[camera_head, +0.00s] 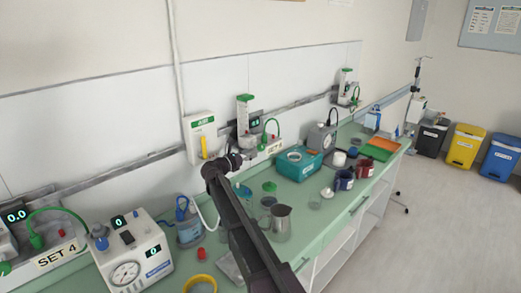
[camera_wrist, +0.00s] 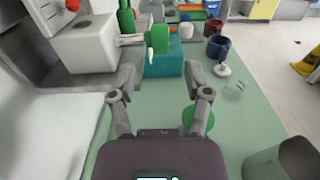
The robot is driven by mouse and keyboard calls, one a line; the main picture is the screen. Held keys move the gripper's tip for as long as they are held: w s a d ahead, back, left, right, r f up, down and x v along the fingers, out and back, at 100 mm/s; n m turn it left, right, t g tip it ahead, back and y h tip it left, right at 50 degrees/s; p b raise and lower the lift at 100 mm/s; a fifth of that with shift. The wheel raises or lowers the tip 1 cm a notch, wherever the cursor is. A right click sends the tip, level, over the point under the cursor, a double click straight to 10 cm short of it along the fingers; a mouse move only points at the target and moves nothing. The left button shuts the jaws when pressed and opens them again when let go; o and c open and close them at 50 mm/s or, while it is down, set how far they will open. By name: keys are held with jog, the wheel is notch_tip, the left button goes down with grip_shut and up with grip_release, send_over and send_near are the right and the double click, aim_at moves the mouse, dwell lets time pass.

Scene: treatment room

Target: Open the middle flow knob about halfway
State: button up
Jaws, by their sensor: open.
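The middle flow unit (camera_head: 245,115) is on the wall rail, with a clear tube, a green top and a small display. In the wrist view a round green knob (camera_wrist: 160,36) with a small white pointer sits at the end of a pale stem from a grey block (camera_wrist: 85,45). It appears to be the middle flow knob. My gripper (camera_wrist: 162,76) is open and empty, its fingers spread to either side below the knob, apart from it. In the head view my gripper (camera_head: 228,162) is beside the unit and hides its lower part, so the knob's setting is unclear.
A teal box (camera_head: 300,163) stands on the green counter (camera_head: 330,215) behind the knob. A white wall box (camera_head: 201,137) is just left of the unit.

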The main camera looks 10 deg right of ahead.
aim_at(258, 149)
jog(key=x, duration=0.6)
jog(key=shift+w+d, duration=0.15)
jog(key=shift+c, duration=0.2)
jog(key=shift+f, duration=0.1)
grip_shut()
